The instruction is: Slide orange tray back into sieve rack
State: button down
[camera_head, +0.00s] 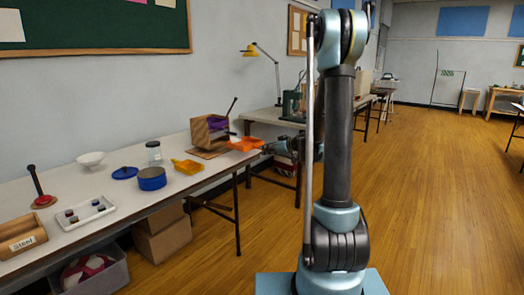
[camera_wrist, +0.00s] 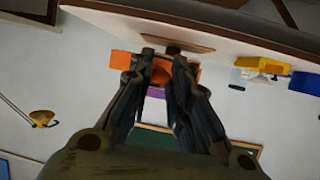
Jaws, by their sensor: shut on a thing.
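The orange tray (camera_head: 245,144) is held level-looking at the right of the wooden sieve rack (camera_head: 203,132), near the table's far right end. My gripper (camera_head: 263,148) is shut on the tray's near right side. In the wrist view my gripper (camera_wrist: 160,66) has its fingers over the orange tray (camera_wrist: 121,60), with orange also showing between them. A purple tray (camera_head: 216,123) sits in the upper part of the rack; purple (camera_wrist: 155,92) also shows beyond the fingers. The fingers hide much of the rack in the wrist view. I cannot tell whether the orange tray touches the rack.
A yellow scoop-like tray (camera_head: 187,166), a blue round tin (camera_head: 152,178), a blue lid (camera_head: 125,172) and a glass jar (camera_head: 153,152) stand left of the rack on the white table (camera_head: 110,208). A green machine (camera_head: 291,104) stands on the table behind.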

aim_at(251, 145)
jog(key=shift+n+g+y, duration=0.5)
jog(key=shift+n, duration=0.2)
jog(key=a, duration=0.3)
jog(key=w+a, duration=0.1)
jog(key=a, duration=0.1)
jog(key=shift+a+f, duration=0.3)
jog(key=shift+a, duration=0.15)
jog(key=shift+w+a, duration=0.2)
jog(key=shift+a, duration=0.1)
